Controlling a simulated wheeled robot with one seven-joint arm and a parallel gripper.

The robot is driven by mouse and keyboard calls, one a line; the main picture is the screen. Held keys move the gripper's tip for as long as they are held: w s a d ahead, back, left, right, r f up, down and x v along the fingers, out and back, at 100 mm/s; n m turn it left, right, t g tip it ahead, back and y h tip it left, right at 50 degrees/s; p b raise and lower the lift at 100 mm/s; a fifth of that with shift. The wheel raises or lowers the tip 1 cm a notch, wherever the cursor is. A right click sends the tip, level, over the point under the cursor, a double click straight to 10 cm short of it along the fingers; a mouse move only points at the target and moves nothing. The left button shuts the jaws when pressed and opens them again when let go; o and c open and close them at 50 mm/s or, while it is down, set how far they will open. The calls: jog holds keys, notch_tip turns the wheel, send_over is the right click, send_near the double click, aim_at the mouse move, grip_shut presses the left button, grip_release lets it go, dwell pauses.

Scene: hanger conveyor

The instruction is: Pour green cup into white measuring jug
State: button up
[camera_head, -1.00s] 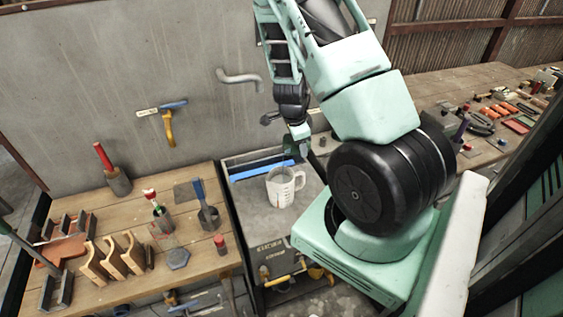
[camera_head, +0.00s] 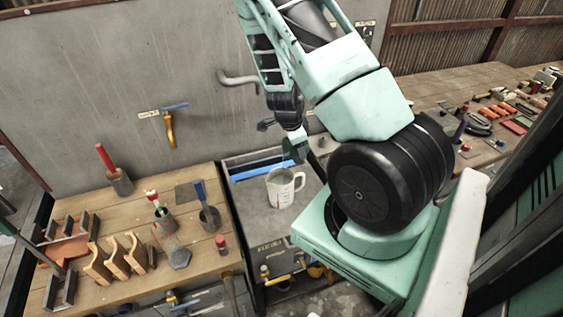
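The white measuring jug (camera_head: 280,190) stands upright on the grey-topped cabinet (camera_head: 250,210), handle to the right, with red marks on its side. My gripper (camera_head: 293,140) hangs at the end of my arm, behind and above the jug and apart from it. A small green piece (camera_head: 295,147) shows at the gripper and looks tilted. It may be the green cup, but it is too small to tell it from my own arm. The fingers are not clear. No other green cup shows. What is inside the jug cannot be made out.
A blue bar (camera_head: 258,168) lies behind the jug. The left wooden bench (camera_head: 125,290) holds several tools and holders, including a blue-handled tool (camera_head: 203,200). A grey wall with a bent pipe (camera_head: 238,79) stands behind. Another bench with tools is at the right.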

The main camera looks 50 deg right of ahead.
jog(key=b, duration=0.2)
jog(key=shift+d+f+y+b, duration=0.2)
jog(key=shift+f+y+b, duration=0.1)
jog(key=shift+y+b, duration=0.1)
jog(key=y+b, duration=0.1)
jog(key=b, duration=0.1)
jog(key=t+b, duration=0.1)
jog(key=b, duration=0.1)
jog(key=shift+s+d+t+y, duration=0.2)
jog(key=shift+t+y, duration=0.1)
jog(key=shift+y, duration=0.1)
jog(key=b, duration=0.1)
jog(key=y+b, duration=0.1)
jog(key=shift+s+d+r+t+b, duration=0.1)
jog(key=shift+r+t+b, duration=0.15)
jog(key=shift+t+b, duration=0.1)
jog(key=shift+r+y, duration=0.3)
jog(key=shift+r, duration=0.1)
